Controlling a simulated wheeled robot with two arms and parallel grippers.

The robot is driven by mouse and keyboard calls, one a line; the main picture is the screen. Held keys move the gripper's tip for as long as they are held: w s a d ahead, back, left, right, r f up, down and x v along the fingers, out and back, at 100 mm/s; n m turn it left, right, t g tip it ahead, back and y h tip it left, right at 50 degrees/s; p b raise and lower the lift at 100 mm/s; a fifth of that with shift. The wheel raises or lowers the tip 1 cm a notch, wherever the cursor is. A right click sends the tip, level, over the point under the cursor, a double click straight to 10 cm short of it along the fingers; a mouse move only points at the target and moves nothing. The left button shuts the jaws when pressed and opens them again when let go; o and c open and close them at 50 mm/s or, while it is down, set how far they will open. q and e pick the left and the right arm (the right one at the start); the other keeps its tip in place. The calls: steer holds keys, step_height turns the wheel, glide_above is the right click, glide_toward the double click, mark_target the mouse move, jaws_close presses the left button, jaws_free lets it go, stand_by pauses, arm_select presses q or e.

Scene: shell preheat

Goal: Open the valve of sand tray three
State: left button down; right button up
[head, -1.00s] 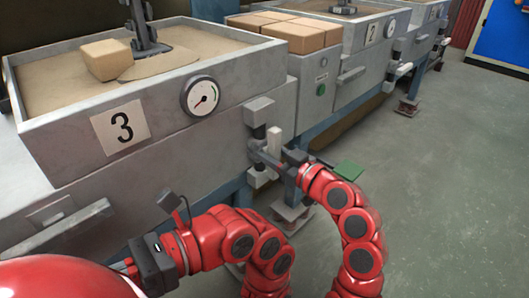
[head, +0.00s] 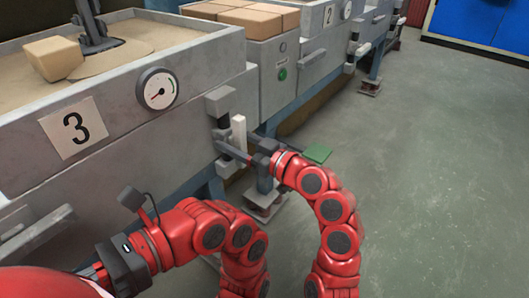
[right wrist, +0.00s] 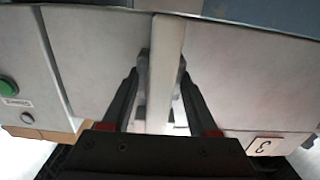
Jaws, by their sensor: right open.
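Sand tray three (head: 105,100) is the large grey box at the left in the head view, with a "3" plate (head: 73,128). Its valve (head: 220,101) sits at the box's right end, with a pale upright lever (head: 239,132). In the right wrist view the lever (right wrist: 165,70) runs between my right gripper's fingers. My right gripper (head: 232,147) is open, with a finger on each side of the lever; contact cannot be told. My left arm's dark end piece (head: 122,266) is at lower left; its jaws cannot be made out.
A round gauge (head: 157,88) is on tray three's front. A green button (head: 282,74) is on the housing beside it. Tray two (head: 328,45) stands farther back. A grey handle (head: 38,235) sticks out at lower left. The floor at the right is clear.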

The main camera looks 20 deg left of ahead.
steer(key=b+v, duration=0.1)
steer(key=v, duration=1.5)
